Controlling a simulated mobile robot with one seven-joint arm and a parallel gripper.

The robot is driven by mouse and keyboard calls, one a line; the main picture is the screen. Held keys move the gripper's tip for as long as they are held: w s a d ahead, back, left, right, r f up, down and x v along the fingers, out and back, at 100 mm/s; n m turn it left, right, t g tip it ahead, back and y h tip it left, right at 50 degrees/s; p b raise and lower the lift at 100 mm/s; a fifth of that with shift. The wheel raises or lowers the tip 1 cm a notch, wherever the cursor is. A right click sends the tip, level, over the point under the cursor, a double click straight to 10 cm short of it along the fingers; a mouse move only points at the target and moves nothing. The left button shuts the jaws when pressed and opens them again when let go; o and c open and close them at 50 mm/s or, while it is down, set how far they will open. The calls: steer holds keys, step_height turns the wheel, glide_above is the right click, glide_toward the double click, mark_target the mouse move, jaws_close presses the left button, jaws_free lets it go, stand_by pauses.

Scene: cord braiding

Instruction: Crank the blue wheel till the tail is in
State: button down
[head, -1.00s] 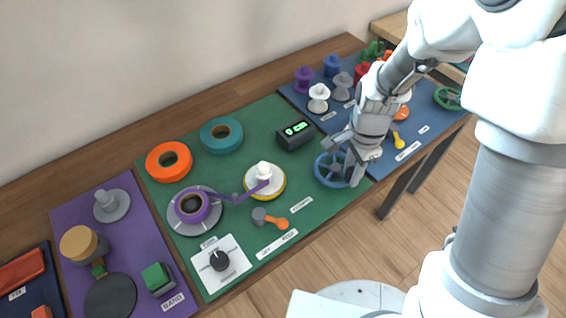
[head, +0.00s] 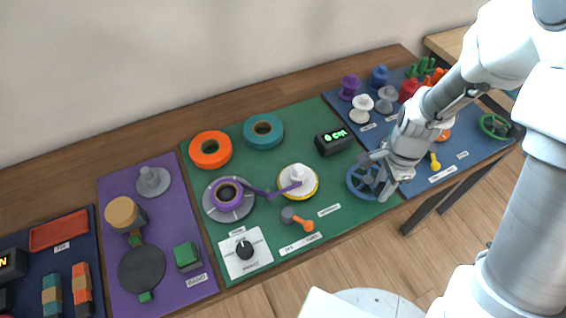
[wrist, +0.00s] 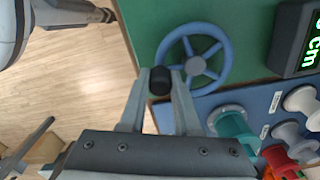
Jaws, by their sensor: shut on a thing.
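The blue wheel (head: 352,188) lies on the green mat near its front right corner; the wrist view shows its rim and spokes (wrist: 222,50). My gripper (wrist: 160,84) is shut on the wheel's dark crank knob (wrist: 160,76), at the rim. In the head view my gripper (head: 382,188) covers part of the wheel. A purple band (head: 262,191) runs from a purple roll (head: 227,194) on a grey disc to the white spool (head: 297,174) on a yellow-edged disc. A black display (head: 334,141) shows green digits that look like 0 cm.
Orange (head: 210,150) and teal rolls (head: 263,132) lie behind the band. A dial plate (head: 245,253) and an orange-handled lever (head: 298,219) sit in front. Several coloured spools stand on the blue mat (head: 462,150) at right. The table's front edge is close to the wheel.

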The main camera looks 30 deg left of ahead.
mark_target(360, 194)
steer(key=shift+s+a, duration=0.45)
steer(key=shift+a, duration=0.1)
steer(key=a, duration=0.3)
steer(key=shift+s, duration=0.4)
steer(key=a, duration=0.1)
steer(key=w+a, duration=0.1)
steer(key=a, duration=0.1)
steer(key=shift+w, duration=0.25)
steer(key=w, duration=0.1)
steer(key=w+a, duration=0.1)
steer(key=w, duration=0.1)
steer(key=shift+a, duration=0.15)
steer(key=w, duration=0.3)
steer(key=shift+d+p, duration=0.3)
steer(key=shift+d, duration=0.05)
steer(key=w+d, duration=0.2)
steer(key=shift+d, duration=0.3)
steer(key=d, duration=0.3)
steer(key=shift+w+d, duration=0.1)
steer(key=shift+d, duration=0.05)
steer(key=s+d, duration=0.2)
steer(key=shift+d+b, duration=0.3)
steer(key=s, duration=0.4)
steer(key=shift+s+d, duration=0.2)
steer(key=shift+s, duration=0.05)
steer(key=shift+s+a, duration=0.45)
steer(key=shift+s, duration=0.25)
steer(key=shift+p, duration=0.5)
